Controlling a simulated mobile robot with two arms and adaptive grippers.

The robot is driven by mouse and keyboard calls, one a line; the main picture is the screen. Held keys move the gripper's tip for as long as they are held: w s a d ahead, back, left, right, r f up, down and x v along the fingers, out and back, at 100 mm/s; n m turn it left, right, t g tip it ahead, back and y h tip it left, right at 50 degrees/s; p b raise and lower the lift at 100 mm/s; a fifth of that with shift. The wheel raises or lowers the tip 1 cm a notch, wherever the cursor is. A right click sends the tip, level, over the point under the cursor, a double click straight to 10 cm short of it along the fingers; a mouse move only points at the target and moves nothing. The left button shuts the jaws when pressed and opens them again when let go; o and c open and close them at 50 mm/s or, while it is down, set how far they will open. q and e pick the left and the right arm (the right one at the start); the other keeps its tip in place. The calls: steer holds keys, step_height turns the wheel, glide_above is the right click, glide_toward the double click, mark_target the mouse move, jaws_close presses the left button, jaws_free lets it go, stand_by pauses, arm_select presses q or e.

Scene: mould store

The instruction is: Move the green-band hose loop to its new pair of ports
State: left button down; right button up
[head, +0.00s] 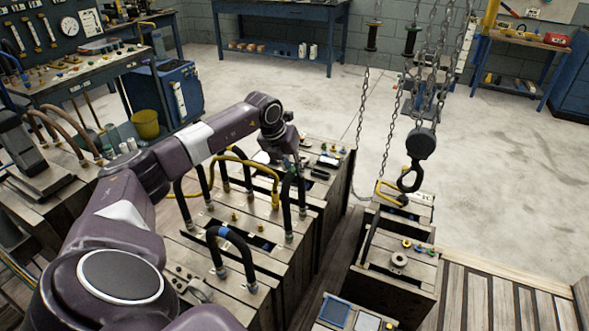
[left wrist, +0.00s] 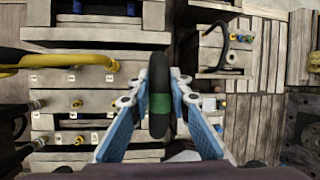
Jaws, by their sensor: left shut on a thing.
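My left gripper (head: 288,150) reaches over the wooden-sided mould block (head: 280,262). In the left wrist view the gripper (left wrist: 157,88) has its two blue fingers on either side of a black hose loop, at its green band (left wrist: 160,103). In the head view this green-band hose loop (head: 287,198) hangs below the gripper with its legs down towards the block top; I cannot tell whether its ends sit in ports. Bare brass ports (head: 234,217) stand on the block top and also show in the left wrist view (left wrist: 78,103). My right gripper is out of view.
A blue-band hose loop (head: 234,258) stands at the block's front. A yellow hose (head: 247,164) arches beside the green-band loop, with black hoses to its left. A chain hoist hook (head: 410,180) hangs over another block to the right. Open floor lies beyond.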

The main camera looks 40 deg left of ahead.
arm_select(q)
steer(key=shift+s+d+f, duration=0.1)
steer(key=shift+f, duration=0.2)
steer(key=shift+f, duration=0.15)
steer(key=shift+s, duration=0.1)
stand_by(0.4)
steer(key=c, duration=2.1)
jaws_free()
steer(key=o, duration=0.4)
steer(key=shift+s+a+f, duration=0.15)
steer(key=shift+a+f, duration=0.05)
steer(key=shift+a, duration=0.2)
steer(key=shift+d+r, duration=0.1)
steer(key=shift+d, duration=0.1)
